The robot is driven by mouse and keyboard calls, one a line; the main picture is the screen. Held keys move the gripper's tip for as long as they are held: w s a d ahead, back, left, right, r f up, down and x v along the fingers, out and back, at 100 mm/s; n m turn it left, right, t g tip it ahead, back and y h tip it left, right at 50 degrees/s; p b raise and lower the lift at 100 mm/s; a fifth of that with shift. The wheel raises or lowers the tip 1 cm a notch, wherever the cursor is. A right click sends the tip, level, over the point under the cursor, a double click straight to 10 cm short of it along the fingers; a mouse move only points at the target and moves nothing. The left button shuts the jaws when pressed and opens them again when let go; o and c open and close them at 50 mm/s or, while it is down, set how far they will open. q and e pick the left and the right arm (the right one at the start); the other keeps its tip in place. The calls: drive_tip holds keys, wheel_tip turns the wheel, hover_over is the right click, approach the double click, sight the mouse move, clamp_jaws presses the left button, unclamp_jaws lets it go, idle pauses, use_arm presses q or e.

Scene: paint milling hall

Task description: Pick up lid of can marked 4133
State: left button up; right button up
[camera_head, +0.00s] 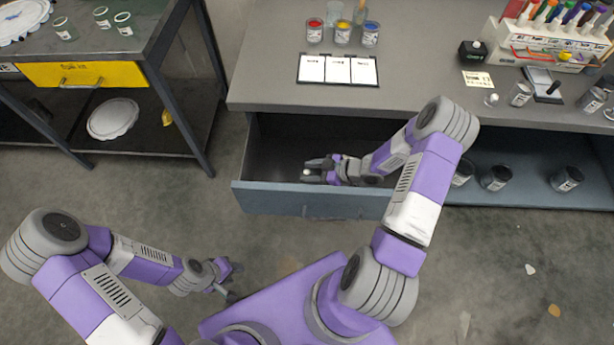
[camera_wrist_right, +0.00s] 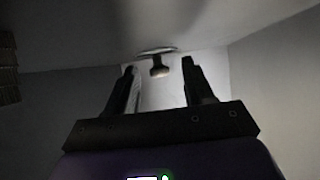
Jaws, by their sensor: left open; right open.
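My right gripper (camera_head: 309,171) is low inside the open drawer (camera_head: 335,203) under the bench, with its jaws apart. A small pale round thing (camera_head: 306,172) shows at its fingertips. In the right wrist view, a thin pale disc with a short knob (camera_wrist_right: 158,69) appears between and just past the open fingers; it looks like a lid, but I cannot tell if they touch it. My left gripper (camera_head: 234,283) is open and empty above the floor. Labelled cans stand on the bench (camera_head: 521,94) and the lower shelf (camera_head: 496,178); I cannot read 4133 on any.
The drawer walls close in around my right gripper. The grey bench top (camera_head: 430,75) above holds paint pots (camera_head: 343,33), sheets on a clipboard (camera_head: 338,69) and a marker rack (camera_head: 555,45). A side table with a yellow drawer (camera_head: 82,75) stands left. The floor between is clear.

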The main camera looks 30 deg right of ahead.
clamp_jaws()
drive_tip(key=shift+r, duration=0.1)
idle(0.3)
